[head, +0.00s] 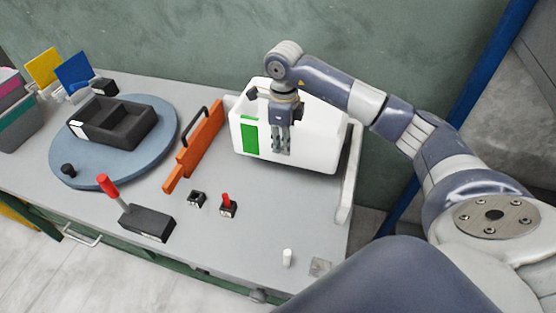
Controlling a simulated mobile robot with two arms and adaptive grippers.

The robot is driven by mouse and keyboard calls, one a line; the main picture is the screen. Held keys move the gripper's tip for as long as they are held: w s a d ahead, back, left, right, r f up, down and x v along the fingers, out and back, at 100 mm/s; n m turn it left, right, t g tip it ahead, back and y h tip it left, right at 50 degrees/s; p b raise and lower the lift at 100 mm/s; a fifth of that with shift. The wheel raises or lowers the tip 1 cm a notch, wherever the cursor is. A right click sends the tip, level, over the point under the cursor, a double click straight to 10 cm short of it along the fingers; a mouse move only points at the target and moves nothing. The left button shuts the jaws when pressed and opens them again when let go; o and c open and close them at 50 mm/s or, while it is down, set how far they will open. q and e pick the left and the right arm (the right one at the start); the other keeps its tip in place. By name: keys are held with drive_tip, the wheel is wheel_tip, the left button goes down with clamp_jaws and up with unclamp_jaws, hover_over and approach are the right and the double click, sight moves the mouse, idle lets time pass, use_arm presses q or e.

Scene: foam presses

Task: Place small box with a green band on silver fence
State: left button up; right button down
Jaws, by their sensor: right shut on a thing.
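A white box with a green band (315,137) is at the back right of the grey table, in front of the green wall. Its green band is an upright strip near its left end. My right gripper (281,153) points down over the box and is shut on it; exactly where the fingers grip is hard to see. A dark edge shows under the box; whether it touches the table is unclear. A pale silver fence (349,175) runs along the table's right edge, beside the box, its far part partly hidden. My left gripper is not in view.
An orange fence (200,142) with a black handle stands left of the box. A blue round plate (167,138) bears a black tray (140,138). A red-knobbed lever box (147,222), two small switches (228,207) and a white peg (287,257) stand towards the front. The front right is mostly free.

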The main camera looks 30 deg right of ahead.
sight(283, 158)
wheel_tip(283, 158, down, 2)
drive_tip(key=shift+s+f, duration=0.1)
drive_tip(key=shift+s, duration=0.05)
wheel_tip(283, 158, down, 4)
drive_tip(key=shift+r+p, duration=0.1)
drive_tip(key=shift+p, duration=0.65)
drive_tip(key=shift+f, duration=0.4)
drive_tip(key=c, duration=1.6)
unclamp_jaws()
